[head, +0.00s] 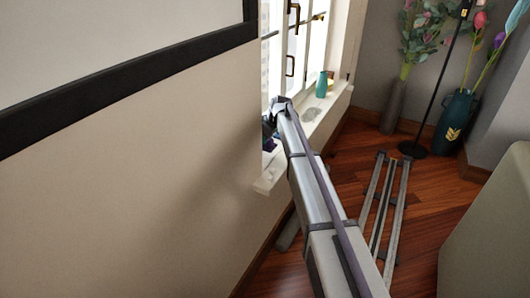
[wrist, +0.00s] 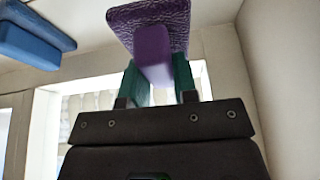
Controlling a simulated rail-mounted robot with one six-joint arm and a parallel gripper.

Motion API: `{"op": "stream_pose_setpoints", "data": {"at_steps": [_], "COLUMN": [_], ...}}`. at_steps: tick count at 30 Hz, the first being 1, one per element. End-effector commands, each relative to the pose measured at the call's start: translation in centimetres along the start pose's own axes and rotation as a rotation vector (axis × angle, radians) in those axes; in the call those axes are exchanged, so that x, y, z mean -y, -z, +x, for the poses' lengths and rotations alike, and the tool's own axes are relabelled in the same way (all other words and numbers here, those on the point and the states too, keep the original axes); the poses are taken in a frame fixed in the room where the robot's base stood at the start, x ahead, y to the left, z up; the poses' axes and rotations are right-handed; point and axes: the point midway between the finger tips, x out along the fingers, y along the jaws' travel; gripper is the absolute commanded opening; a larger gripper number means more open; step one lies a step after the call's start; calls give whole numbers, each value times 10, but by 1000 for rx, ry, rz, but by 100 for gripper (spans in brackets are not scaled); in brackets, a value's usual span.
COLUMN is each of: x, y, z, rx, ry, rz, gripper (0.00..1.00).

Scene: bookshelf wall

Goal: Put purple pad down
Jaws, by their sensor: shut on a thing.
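The purple pad (wrist: 150,14) is in the wrist view, a flat textured slab with a smooth purple block as its grip. My gripper (wrist: 157,68) has its two green fingers on either side of that block and is shut on it. In the head view, the end of my arm is at the window, above the near part of the white sill (head: 267,184). A small purple patch (head: 269,145) shows there beside the arm. My fingers are mostly hidden there. I cannot tell whether the pad touches the sill.
A blue pad (wrist: 32,38) lies at the upper left of the wrist view, apart from the purple one. A teal bottle (head: 321,84) stands farther along the sill. The barred window (head: 293,45) is close to my arm. Vases with flowers (head: 455,120) stand in the far corner.

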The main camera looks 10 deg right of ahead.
Motion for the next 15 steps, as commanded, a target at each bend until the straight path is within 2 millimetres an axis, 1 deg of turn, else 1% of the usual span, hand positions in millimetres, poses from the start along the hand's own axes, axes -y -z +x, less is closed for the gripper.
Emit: {"op": "stream_pose_setpoints", "data": {"at_steps": [1,3,5,6,12,15], "x": [0,0,0,0,0,0], "y": [-6,-13,-17,-18,-15,-16], "z": [16,32,41,42,37,40], "rx": [0,0,0,0,0,0], "ry": [0,0,0,0,0,0], "rz": [0,0,0,0,0,0], "gripper": [8,8,8,8,8,8]}}
